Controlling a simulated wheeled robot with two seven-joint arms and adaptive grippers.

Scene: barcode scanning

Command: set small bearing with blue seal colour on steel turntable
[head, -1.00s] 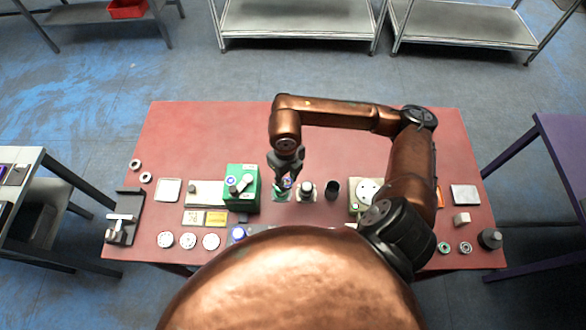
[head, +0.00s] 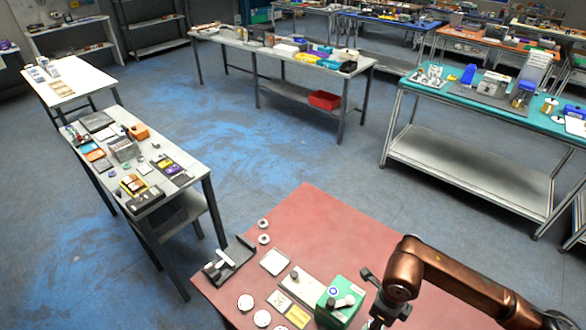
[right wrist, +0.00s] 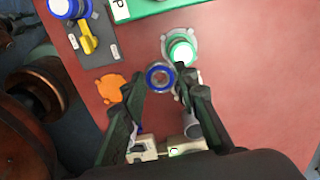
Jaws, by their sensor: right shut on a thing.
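A small bearing with a blue ring (right wrist: 160,77) sits between the fingertips of my right gripper (right wrist: 159,80) in the right wrist view. The gripper is shut on it, above the red table. In the head view my right gripper (head: 374,322) is at the bottom edge, just right of the green box (head: 341,302), with its tips cut off. A round grey base with a green-rimmed, white-topped button (right wrist: 181,50) is close beyond the bearing. I cannot make out the steel turntable for certain in these frames. My left gripper is not in view.
The red table (head: 330,215) holds a black fixture (head: 232,262), a pale square plate (head: 275,262), round discs (head: 245,302) and a yellow label (head: 298,316). The wrist view shows an orange patch (right wrist: 110,88) and a yellow-handled switch (right wrist: 87,42). The table's far part is clear.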

